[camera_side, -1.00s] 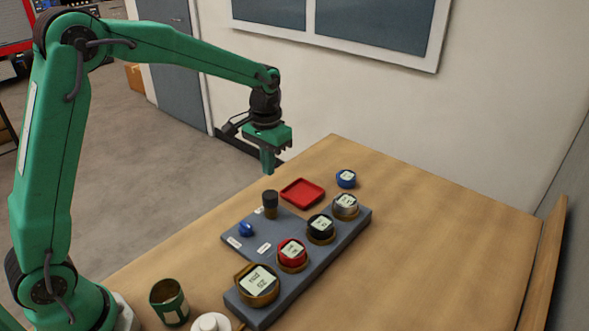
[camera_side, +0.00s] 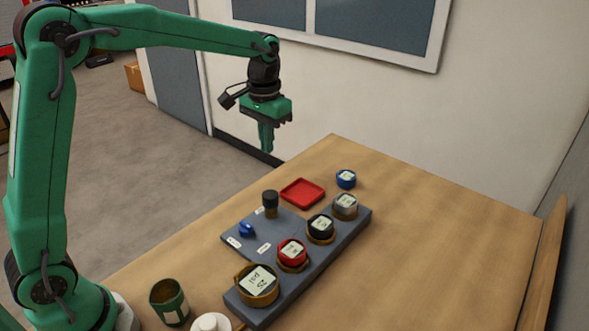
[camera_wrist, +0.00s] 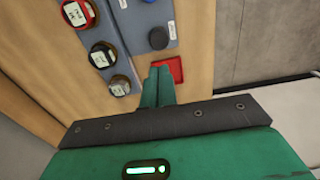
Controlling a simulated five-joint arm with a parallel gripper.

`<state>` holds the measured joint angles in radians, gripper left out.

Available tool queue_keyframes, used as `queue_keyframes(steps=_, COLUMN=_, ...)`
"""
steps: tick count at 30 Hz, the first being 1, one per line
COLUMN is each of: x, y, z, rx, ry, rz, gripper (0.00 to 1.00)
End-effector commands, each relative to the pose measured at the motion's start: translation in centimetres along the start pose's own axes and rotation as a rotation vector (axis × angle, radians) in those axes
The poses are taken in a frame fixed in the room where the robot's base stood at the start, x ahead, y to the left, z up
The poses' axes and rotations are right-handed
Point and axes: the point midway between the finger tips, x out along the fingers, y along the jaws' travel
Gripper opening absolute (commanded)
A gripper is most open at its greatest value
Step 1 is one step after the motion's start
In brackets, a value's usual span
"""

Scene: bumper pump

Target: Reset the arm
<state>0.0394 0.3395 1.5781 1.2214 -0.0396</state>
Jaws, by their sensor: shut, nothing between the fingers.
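My green gripper (camera_side: 266,137) hangs fingers down, high above the far left edge of the table, left of and above the red tray (camera_side: 303,193). Its two fingers are together with nothing between them; they also show in the wrist view (camera_wrist: 158,78), where they cover part of the red tray (camera_wrist: 177,68). Below stands a grey panel (camera_side: 270,262) with a row of gauges: a large one (camera_side: 257,284), a red one (camera_side: 292,252), a black one (camera_side: 320,227) and a grey one (camera_side: 345,206). A dark knob (camera_side: 270,201) and a blue part (camera_side: 246,230) are on the panel's left side.
A blue-rimmed gauge (camera_side: 346,179) sits apart on the table behind the panel. A green mug (camera_side: 168,302) and a white round item (camera_side: 211,323) stand at the front near my base. The table's right half (camera_side: 430,245) is clear. A wall stands behind.

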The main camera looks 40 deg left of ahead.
Motion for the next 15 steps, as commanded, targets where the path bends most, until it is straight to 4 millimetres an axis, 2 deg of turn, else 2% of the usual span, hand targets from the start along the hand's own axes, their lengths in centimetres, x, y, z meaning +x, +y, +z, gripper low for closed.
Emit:
queue_keyframes(steps=8, x=-0.1, y=0.0, z=0.1, rx=0.000, ry=0.002, rz=0.000, gripper=0.00)
queue_keyframes(steps=15, x=-1.3, y=-0.2, z=1.5, rx=0.000, ry=0.030, rz=0.001, gripper=0.00)
